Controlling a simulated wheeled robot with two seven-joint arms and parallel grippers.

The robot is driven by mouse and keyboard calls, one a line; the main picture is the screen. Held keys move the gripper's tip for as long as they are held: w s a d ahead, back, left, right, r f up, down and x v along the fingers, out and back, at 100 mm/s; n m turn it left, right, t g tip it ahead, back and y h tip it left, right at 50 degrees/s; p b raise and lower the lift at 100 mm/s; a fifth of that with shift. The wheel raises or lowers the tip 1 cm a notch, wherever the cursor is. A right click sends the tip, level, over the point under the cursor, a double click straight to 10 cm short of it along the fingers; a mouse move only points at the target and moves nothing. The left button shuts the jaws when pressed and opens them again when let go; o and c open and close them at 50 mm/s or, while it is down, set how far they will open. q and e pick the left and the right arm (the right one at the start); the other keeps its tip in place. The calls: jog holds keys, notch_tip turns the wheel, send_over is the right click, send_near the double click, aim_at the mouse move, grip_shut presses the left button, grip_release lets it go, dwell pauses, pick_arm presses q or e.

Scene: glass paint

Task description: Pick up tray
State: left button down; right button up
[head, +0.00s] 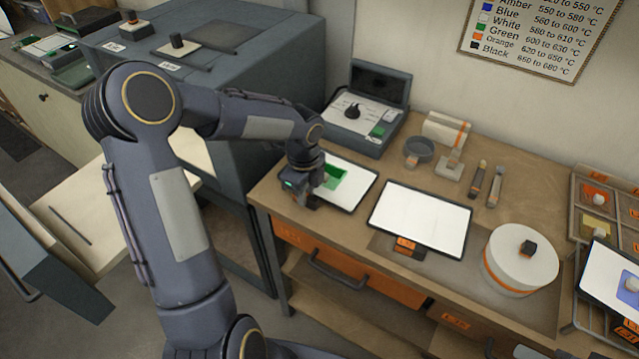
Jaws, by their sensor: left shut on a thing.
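A white tray (352,188) with a dark rim lies at the left end of the wooden workbench, with a green piece (338,178) on it. My left gripper (309,202) is at the tray's left front edge and is shut on it. The arm's wrist hides the tray's left part and most of the fingers. The tray looks to be at bench height; I cannot tell if it is lifted. A second white tray (420,217) with an orange label at its front lies empty to the right. My right gripper is not in view.
A control box (368,110) with an open lid stands behind the tray. A grey bowl (418,152), brushes (486,182) and a round white turntable (520,259) are further right. Another tray (606,275) with a blue piece stands at the right edge. A large kiln-like grey box (215,60) is at left.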

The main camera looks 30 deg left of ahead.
pick_arm(q)
jog(key=shift+r, duration=0.15)
jog(key=shift+w+r, duration=0.1)
jog(key=shift+r, duration=1.4)
jog(key=s+d+r, duration=0.9)
jog(key=s+r, duration=0.2)
jog(key=r, duration=0.1)
jog(key=shift+r, duration=0.4)
jog(key=shift+w, duration=0.15)
